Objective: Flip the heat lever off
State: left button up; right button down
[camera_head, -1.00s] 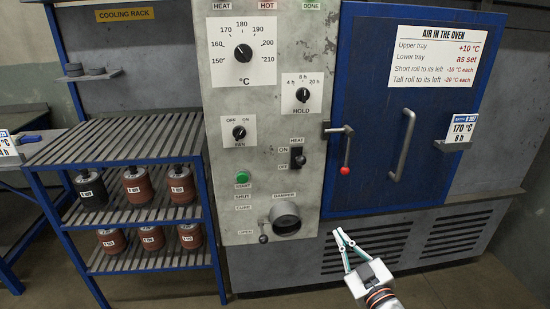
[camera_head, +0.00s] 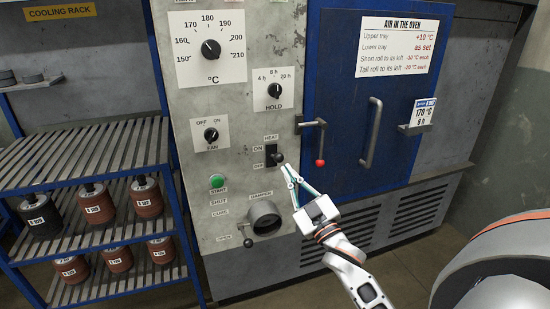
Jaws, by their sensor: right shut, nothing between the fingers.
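The heat lever (camera_head: 278,158) is a small black lever on a dark plate under the HEAT label, with ON marked at upper left and OFF at lower left. Its knob shows at the lower right of the plate; I cannot tell surely which setting it is in. My right gripper (camera_head: 287,172) is shut and empty. Its fingertips are just below and right of the knob; whether they touch it I cannot tell. My left gripper is not in view.
The green START button (camera_head: 217,181) and the damper pipe (camera_head: 264,217) are left and below. The blue oven door (camera_head: 345,130) has a red-tipped latch (camera_head: 320,160) close right of my gripper. A cooling rack (camera_head: 90,165) with several rolls stands left.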

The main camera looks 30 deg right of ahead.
aim_at(279, 158)
jog(key=shift+w, duration=0.1)
jog(key=w, duration=0.3)
jog(key=w+d, duration=0.1)
jog(key=w, duration=0.2)
jog(key=w+d, duration=0.1)
jog(key=w, duration=0.2)
jog(key=shift+r, duration=0.3)
jog(key=shift+d+f, duration=0.25)
jog(key=shift+f, duration=0.1)
